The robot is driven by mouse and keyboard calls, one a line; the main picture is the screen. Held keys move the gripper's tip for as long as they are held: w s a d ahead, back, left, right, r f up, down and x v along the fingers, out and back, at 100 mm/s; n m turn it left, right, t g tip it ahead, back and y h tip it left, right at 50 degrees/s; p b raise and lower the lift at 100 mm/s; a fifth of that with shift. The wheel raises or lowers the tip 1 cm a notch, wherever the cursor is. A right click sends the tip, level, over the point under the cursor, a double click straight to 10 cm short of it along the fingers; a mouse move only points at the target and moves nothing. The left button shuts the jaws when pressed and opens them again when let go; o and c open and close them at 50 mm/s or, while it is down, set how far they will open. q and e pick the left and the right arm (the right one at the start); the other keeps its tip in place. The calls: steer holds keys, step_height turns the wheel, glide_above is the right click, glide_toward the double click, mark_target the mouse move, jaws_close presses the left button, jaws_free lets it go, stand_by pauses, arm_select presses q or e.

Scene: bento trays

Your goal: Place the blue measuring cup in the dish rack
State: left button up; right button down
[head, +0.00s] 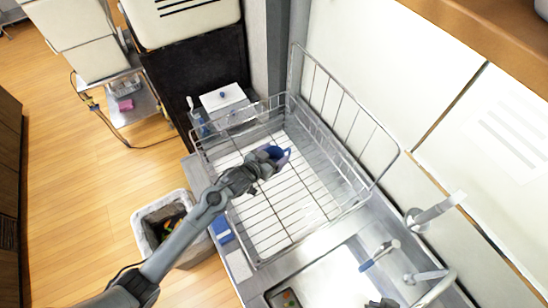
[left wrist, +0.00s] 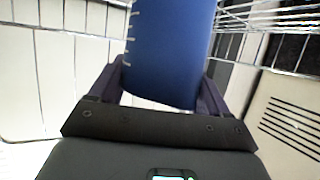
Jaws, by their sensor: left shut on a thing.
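My left gripper (head: 262,162) reaches in from the left and is over the wire dish rack (head: 297,213). It is shut on the blue measuring cup (head: 281,155), which shows just past the fingertips. In the left wrist view the cup (left wrist: 168,50) is a large blue shape with pale marks down its side, between the two dark fingers (left wrist: 158,88). The rack's wires show behind it. I cannot tell whether the cup touches the rack floor. My right gripper is not clearly in view; a small dark part shows at the bottom right edge.
The rack has a tall wire back and wire side walls, and its floor looks empty. A waste bin (head: 140,232) stands at the left. A blue sponge-like block (head: 221,230) sits beside the rack.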

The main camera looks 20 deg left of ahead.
mark_target(279, 156)
arm_select(q)
step_height(279, 156, down, 3)
steer(key=shift+r, duration=0.15)
steer(key=shift+f, duration=0.25)
steer(key=o, duration=1.3)
steer(key=shift+r, duration=0.1)
steer(key=shift+c, duration=0.2)
